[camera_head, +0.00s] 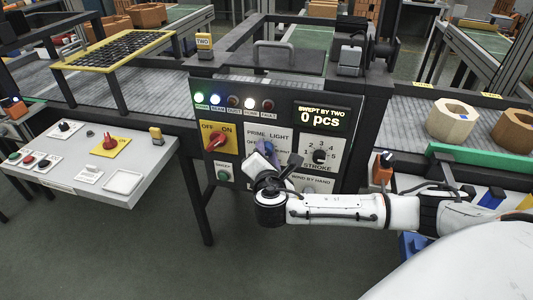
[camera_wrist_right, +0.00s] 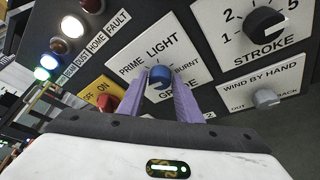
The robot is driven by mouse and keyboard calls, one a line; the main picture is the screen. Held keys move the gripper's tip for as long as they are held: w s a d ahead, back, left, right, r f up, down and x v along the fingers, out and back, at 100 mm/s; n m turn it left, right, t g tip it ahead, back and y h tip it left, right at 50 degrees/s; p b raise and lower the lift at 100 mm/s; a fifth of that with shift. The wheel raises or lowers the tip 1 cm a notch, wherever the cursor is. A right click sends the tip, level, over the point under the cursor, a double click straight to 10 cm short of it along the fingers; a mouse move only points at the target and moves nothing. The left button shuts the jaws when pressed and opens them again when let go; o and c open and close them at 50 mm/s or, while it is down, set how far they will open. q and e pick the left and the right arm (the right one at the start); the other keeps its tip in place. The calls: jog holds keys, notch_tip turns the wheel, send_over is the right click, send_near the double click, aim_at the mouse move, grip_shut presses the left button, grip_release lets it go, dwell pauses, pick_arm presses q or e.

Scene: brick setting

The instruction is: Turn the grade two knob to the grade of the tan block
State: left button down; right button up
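The grade two knob is a small blue knob (camera_wrist_right: 160,77) on a white plate marked PRIME, LIGHT and BURNT, with GRADE below. I cannot surely read which mark it points at. My right gripper (camera_wrist_right: 161,79) has its purple fingers apart, one on each side of the knob; firm contact does not show. In the head view my right wrist hides most of this plate, and the gripper (camera_head: 266,148) is at the panel. On the right, a pale tan block (camera_head: 450,121) with a hole stands beside a browner block (camera_head: 514,129). My left gripper is not in view.
The black panel (camera_head: 235,98) also carries a red OFF/ON switch (camera_head: 216,140), a black STROKE knob (camera_wrist_right: 266,25) and a grey WIND BY HAND knob (camera_wrist_right: 266,98) close right of the gripper. Its display (camera_head: 322,117) reads 0 pcs. A grey side table (camera_head: 150,178) stands left.

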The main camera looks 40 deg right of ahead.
jog(key=c, duration=0.6)
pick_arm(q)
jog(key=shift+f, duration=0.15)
pick_arm(e)
jog(key=shift+f, duration=0.1)
